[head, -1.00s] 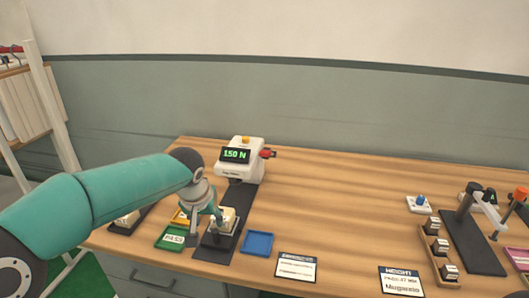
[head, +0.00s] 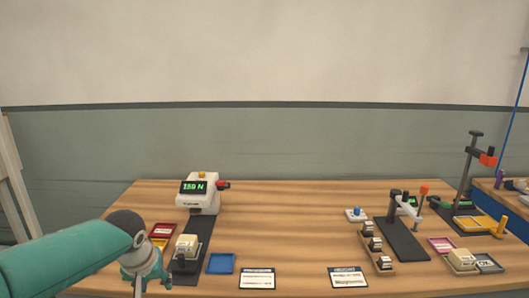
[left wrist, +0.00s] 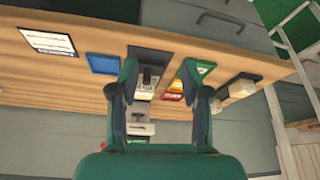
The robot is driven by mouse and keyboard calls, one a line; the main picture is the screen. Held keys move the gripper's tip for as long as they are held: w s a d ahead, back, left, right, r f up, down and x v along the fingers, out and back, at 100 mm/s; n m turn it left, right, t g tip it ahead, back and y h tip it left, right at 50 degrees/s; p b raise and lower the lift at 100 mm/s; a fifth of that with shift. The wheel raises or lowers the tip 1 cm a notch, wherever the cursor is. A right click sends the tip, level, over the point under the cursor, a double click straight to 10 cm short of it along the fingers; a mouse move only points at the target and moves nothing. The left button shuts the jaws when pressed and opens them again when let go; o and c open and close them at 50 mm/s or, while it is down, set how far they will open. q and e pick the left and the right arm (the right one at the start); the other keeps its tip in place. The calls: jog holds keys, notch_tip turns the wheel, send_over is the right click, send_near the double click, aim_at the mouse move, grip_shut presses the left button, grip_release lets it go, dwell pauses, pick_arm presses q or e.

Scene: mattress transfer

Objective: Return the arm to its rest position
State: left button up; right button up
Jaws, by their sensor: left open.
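My left arm comes in from the lower left in the head view. Its gripper (head: 150,281) hangs in front of the table's front-left edge, low in the picture. In the left wrist view the two fingers of my left gripper (left wrist: 160,75) stand wide apart with nothing held between them. A pale block (head: 187,245) sits on the dark base of the white tester, to the right of and beyond the gripper, apart from it. The block also shows in the left wrist view (left wrist: 147,88), seen past the fingers. My right gripper is out of view.
The white tester (head: 199,193) reads "150 N". A blue tray (head: 221,264), a red tray (head: 162,230) and white cards (head: 257,280) lie nearby. A dark stand (head: 402,240) and a wooden block rack (head: 366,250) are at right. The table's middle is clear.

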pick_arm(q)
jog(key=s+d+f+g+h+p, duration=0.1)
jog(key=s+d+f+g+p, duration=0.15)
jog(key=s+f, duration=0.55)
jog(key=s+d+f+g+h+p, duration=0.1)
jog(key=s+f+g, duration=0.2)
jog(key=f, duration=1)
jog(key=s+d+f+t+h, duration=0.1)
jog(key=s+d+f, duration=0.3)
jog(key=s, duration=0.4)
jog(key=s+d+f+h, duration=0.1)
jog(key=s+d+f, duration=0.4)
jog(key=s+f, duration=0.1)
jog(key=shift+s+f+t+h+p, duration=0.35)
jog(key=shift+s+h+p, duration=0.05)
jog(key=shift+s, duration=0.5)
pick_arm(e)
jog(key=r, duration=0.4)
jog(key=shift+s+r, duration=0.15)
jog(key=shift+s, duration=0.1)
